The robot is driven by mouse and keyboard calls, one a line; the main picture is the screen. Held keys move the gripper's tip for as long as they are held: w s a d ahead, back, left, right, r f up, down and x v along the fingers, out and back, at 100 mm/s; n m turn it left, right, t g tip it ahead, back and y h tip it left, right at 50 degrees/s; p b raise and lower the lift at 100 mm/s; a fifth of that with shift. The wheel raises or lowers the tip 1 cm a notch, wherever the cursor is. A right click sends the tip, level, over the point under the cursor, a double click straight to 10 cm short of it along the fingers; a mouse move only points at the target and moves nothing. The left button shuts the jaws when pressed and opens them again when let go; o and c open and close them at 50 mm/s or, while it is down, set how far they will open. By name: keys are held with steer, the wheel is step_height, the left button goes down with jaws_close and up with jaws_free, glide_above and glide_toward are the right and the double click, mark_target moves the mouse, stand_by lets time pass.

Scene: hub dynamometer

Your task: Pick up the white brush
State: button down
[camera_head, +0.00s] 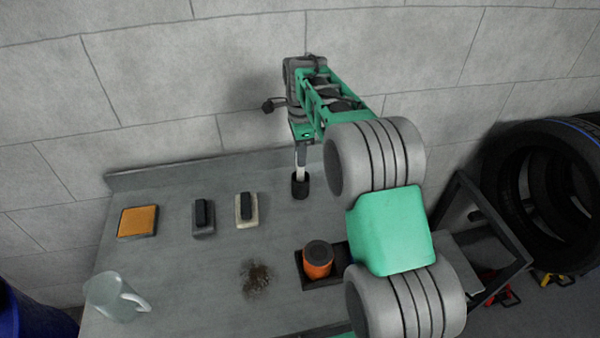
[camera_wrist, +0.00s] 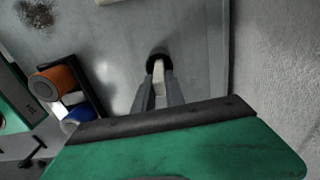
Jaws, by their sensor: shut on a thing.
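The white brush (camera_head: 300,174) has a pale upright handle and a round black head, and is near the back of the grey table (camera_head: 190,265). My gripper (camera_head: 300,158) comes down from above and is shut on its handle. In the wrist view, the fingers of my gripper (camera_wrist: 158,92) close on the pale handle of the white brush (camera_wrist: 158,70), with its black head beyond. The head is at or just above the tabletop; I cannot tell if it touches. The fingers hide part of the handle.
Left of the brush are a cream block with a black grip (camera_head: 247,218), a grey block (camera_head: 203,222) and an orange pad (camera_head: 138,221). A clear jug (camera_head: 113,297), brown debris (camera_head: 256,280) and an orange can (camera_head: 317,261) are nearer. A wall stands behind.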

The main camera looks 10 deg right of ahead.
step_height(320, 180, up, 10)
steer(key=shift+r, duration=0.1)
stand_by(0.4)
steer(key=shift+a, duration=0.1)
